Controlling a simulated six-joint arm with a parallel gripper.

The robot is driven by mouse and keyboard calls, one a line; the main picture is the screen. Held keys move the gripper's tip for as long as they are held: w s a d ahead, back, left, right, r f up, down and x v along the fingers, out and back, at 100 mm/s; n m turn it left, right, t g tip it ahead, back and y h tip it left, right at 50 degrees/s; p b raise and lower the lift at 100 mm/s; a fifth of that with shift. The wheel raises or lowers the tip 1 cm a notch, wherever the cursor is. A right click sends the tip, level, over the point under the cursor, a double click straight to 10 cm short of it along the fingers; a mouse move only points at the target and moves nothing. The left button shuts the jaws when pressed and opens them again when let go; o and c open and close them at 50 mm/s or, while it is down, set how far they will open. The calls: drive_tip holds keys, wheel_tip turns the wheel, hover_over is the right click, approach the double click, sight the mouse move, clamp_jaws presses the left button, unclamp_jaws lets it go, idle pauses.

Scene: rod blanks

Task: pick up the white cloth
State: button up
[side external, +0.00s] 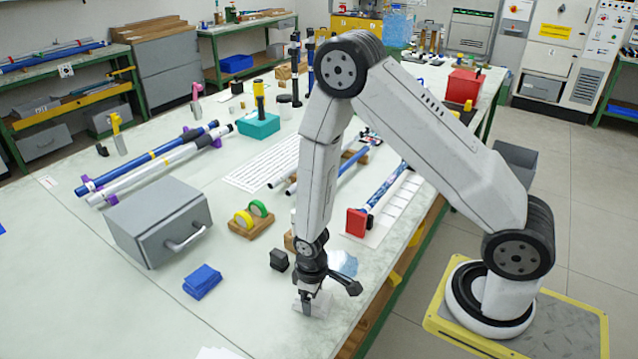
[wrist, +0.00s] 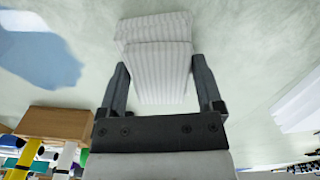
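The white cloth (side external: 312,303) lies folded on the table near its front edge, below my gripper (side external: 308,297). In the wrist view the cloth (wrist: 160,70) shows faint grey stripes and stacked layers. My gripper (wrist: 160,62) points down at it, with one dark finger on each side of the cloth. The fingers are spread wide, and the cloth's near part lies between them. Whether the fingertips touch the cloth's sides is hard to tell. In the side view my gripper partly hides the cloth.
A black block (side external: 279,260) and a pale blue sheet-like thing (side external: 343,263) lie close by. A blue folded cloth (side external: 202,281) and a grey box with a handle (side external: 160,221) stand to the left. A red block (side external: 356,222) stands behind. The table in front left is mostly clear.

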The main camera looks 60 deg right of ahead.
drive_tip(key=shift+r, duration=0.15)
drive_tip(key=shift+r, duration=4.85)
